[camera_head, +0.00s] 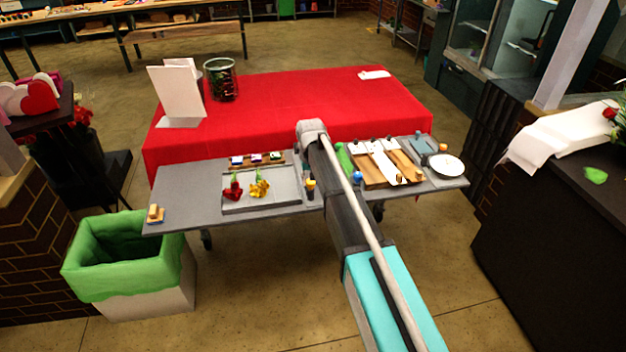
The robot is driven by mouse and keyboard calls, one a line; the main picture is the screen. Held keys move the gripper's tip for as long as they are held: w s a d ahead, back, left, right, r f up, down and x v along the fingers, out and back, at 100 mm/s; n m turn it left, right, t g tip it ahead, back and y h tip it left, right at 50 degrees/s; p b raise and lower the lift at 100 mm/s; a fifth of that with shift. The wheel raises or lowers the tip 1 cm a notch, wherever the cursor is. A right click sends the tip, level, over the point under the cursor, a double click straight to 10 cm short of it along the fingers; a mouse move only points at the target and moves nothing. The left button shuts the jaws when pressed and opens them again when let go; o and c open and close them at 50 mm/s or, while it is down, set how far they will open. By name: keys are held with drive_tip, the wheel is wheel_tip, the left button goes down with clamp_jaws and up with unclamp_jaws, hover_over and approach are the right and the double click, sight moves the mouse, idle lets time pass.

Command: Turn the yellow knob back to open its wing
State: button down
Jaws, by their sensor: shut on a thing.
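A small yellow-topped knob (310,183) with a dark body stands on the grey worktable (180,190), just left of my arm and right of the grey tray. A blue-topped knob (357,177) stands right of my arm. My arm reaches from the lower right up over the table, and its end covers part of the middle. My gripper does not show; it seems hidden behind my arm. I cannot tell from this view which wing belongs to the yellow knob or how far it is turned.
The grey tray (230,207) holds a red flower (233,188) and a yellow flower (259,187). A wooden rack with white strips (384,160) and a white plate (446,164) are at the right. A green-lined bin (120,240) stands front left. The red-covered table (300,95) is behind.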

drive_tip(key=n, duration=0.4)
drive_tip(key=shift+n, duration=0.3)
drive_tip(key=n, duration=0.4)
drive_tip(key=shift+d+n, duration=0.1)
drive_tip(key=shift+n, duration=0.3)
drive_tip(key=shift+c, duration=1.5)
unclamp_jaws()
drive_tip(key=shift+w, duration=0.1)
